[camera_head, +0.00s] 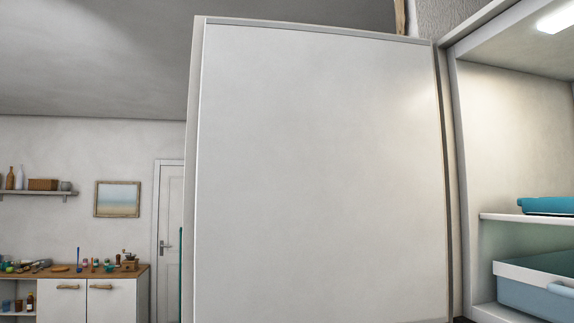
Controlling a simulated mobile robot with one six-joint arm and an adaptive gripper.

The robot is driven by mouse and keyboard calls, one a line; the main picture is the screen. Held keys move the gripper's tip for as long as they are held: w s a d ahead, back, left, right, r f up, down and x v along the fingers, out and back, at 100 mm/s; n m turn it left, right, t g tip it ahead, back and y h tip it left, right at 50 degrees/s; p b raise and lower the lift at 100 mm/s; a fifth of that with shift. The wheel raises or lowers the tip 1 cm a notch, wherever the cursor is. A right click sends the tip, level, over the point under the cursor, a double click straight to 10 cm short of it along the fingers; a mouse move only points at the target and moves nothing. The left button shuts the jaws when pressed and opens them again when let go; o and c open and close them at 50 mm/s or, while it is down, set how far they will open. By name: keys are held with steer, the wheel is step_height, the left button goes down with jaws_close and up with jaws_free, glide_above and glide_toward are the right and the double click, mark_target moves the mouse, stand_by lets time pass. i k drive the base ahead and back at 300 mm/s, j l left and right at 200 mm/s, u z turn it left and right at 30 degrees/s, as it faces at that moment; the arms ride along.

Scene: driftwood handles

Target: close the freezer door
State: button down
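The freezer door (320,175) is a large flat white panel filling the middle of the view. It stands open, swung out to the left of the lit freezer interior (515,130). Its right edge is beside the freezer's frame (452,180), and its left edge stands free in the room. Its bottom edge is cut off or out of clear view, and no handle shows on the face I see. My gripper is not in view.
Inside the freezer, a teal item (545,206) rests on a shelf (525,219) above a pale blue bin (535,288). Far left are a cabinet (108,301) with small items on top, a wall shelf (40,193), a picture (117,199) and a room door (170,240).

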mark_target(315, 188)
steer(key=i+j, duration=0.35)
steer(key=j, duration=0.15)
steer(key=i+j, duration=0.65)
steer(key=j, duration=0.3)
steer(key=i+j, duration=0.7)
steer(key=j, duration=0.25)
steer(key=i+j+z, duration=0.1)
steer(key=z, duration=0.3)
steer(key=j+z, duration=0.1)
steer(key=z, duration=0.35)
steer(key=i+j+z, duration=0.1)
steer(key=z, duration=0.3)
steer(key=j+z, duration=0.2)
steer(key=z, duration=0.25)
